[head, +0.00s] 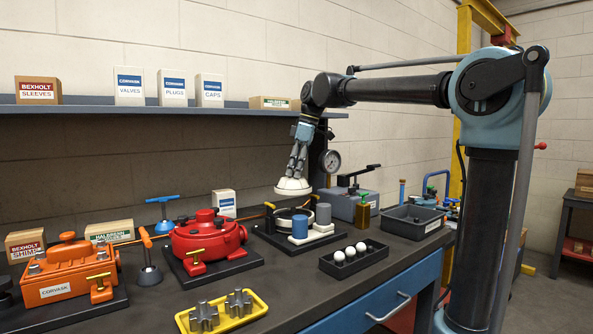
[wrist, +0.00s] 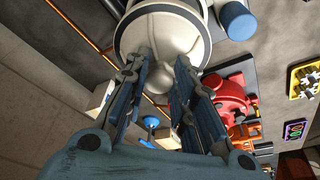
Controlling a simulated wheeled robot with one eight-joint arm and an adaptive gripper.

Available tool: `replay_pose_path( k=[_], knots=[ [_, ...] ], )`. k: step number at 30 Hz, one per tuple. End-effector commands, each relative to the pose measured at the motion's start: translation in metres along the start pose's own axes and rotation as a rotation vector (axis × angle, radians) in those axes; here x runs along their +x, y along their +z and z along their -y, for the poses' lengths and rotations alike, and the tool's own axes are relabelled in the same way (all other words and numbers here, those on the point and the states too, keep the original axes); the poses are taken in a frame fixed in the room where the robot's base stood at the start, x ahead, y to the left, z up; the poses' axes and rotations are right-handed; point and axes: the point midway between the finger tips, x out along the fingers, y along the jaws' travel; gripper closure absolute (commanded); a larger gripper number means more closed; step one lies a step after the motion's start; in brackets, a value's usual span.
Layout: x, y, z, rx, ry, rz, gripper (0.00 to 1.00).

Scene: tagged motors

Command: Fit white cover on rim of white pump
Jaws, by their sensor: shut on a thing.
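The white cover (head: 293,187) is a shallow dome, held rim down and roughly level. My gripper (head: 296,168) points down and is shut on the cover's top knob. In the wrist view, the fingers of my gripper (wrist: 164,66) close on the knob, and the white cover (wrist: 165,28) fills the top centre. The white pump (head: 325,233) stands on a dark base plate below, with its round open rim (head: 282,218) under the cover. A clear gap separates cover and rim.
A red pump (head: 208,238) and an orange one (head: 68,273) stand to the left. A black tray of white balls (head: 353,257) and a yellow tray (head: 180,318) lie in front. A pressure gauge (head: 330,161) is close right of my gripper. The shelf (head: 150,109) runs behind.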

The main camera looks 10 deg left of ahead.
Motion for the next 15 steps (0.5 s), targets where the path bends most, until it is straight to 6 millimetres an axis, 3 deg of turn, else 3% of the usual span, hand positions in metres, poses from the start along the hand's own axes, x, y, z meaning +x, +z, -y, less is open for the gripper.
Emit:
replay_pose_path(
  k=[15],
  knots=[
    [0.036, 0.010, 0.000, 0.000, 0.000, 0.000, 1.00]
  ],
)
